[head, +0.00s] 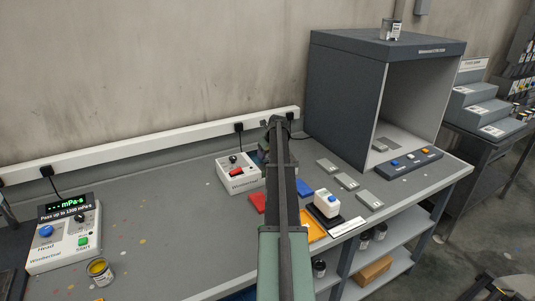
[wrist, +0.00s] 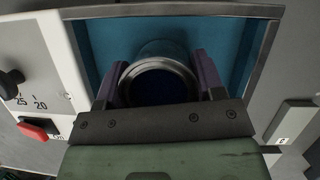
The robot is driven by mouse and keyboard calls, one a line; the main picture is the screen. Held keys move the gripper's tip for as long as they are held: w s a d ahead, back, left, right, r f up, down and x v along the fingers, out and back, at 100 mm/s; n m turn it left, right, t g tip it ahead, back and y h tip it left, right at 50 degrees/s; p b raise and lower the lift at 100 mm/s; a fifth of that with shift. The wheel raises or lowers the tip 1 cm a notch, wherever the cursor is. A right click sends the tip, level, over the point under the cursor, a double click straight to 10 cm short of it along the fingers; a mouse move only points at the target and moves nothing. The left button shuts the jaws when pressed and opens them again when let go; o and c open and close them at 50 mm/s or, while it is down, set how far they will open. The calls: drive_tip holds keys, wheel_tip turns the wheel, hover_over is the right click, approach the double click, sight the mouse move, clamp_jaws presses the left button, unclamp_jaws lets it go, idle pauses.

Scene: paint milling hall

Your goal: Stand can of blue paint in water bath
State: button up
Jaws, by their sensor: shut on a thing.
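In the wrist view my gripper (wrist: 160,76) is shut on the can of blue paint (wrist: 158,68), one finger on each side. The can is open at the top, with a metal rim and dark blue paint inside. It is over or inside the blue-lined basin of the water bath (wrist: 255,50); I cannot tell whether its base touches the floor. The bath's white control box (wrist: 45,60), with a black knob and red switch, is at the left. In the head view my arm hides the can and most of the basin; the control box (head: 240,174) shows.
A viscometer (head: 65,238) and a yellow paint can (head: 99,272) stand at the left. The left-middle bench is clear.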

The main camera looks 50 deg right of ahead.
drive_tip(key=shift+f, duration=0.15)
drive_tip(key=o, duration=1.1)
drive_tip(key=shift+c, duration=0.2)
